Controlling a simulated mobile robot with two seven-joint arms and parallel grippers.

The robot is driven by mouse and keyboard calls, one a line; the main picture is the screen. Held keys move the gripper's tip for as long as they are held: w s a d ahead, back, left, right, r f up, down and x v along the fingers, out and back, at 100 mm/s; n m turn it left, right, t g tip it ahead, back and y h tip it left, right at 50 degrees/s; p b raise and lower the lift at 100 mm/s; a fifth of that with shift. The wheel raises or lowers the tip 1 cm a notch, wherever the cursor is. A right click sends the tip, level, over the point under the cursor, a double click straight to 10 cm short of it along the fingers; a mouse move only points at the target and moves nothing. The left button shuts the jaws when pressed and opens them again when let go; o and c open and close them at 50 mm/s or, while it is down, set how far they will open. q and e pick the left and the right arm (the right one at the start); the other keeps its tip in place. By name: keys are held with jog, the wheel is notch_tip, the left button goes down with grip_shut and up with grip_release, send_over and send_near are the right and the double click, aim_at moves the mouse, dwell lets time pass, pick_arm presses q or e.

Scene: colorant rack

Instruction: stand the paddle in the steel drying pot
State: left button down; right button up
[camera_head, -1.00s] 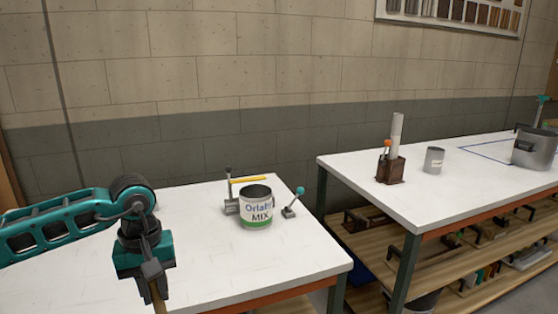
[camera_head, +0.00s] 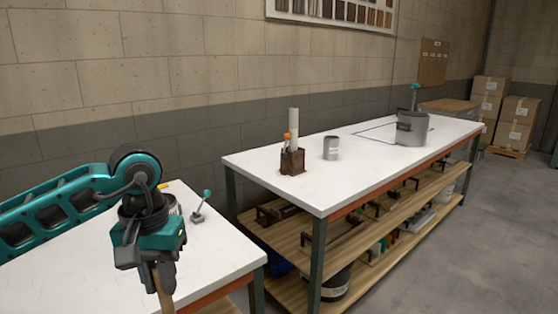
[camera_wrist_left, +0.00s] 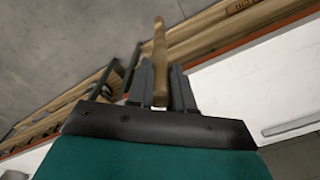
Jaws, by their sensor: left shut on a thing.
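My left gripper (camera_head: 158,272) is at the lower left of the head view, shut on the wooden paddle (camera_head: 164,300). The paddle runs down out of the head view. In the left wrist view its wooden shaft (camera_wrist_left: 159,55) stands between the two fingers (camera_wrist_left: 160,88). A small grey steel pot (camera_head: 331,148) stands upright on the far white table. A larger steel pot (camera_head: 412,130) with dark handles stands farther right; I cannot tell for certain which is the drying pot. The gripper is apart from both. My right gripper is not in view.
A brown holder (camera_head: 292,162) with a white roll (camera_head: 294,125) and an orange-tipped tool stands left of the small pot. The far table (camera_head: 330,190) has clear top around them and lower shelves. A teal-knobbed lever (camera_head: 200,206) stands on the near table (camera_head: 215,250).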

pick_arm(q)
jog(key=w+r, duration=0.4)
jog(key=w, duration=0.1)
dwell(0.3)
jog(key=shift+s+f, duration=0.1)
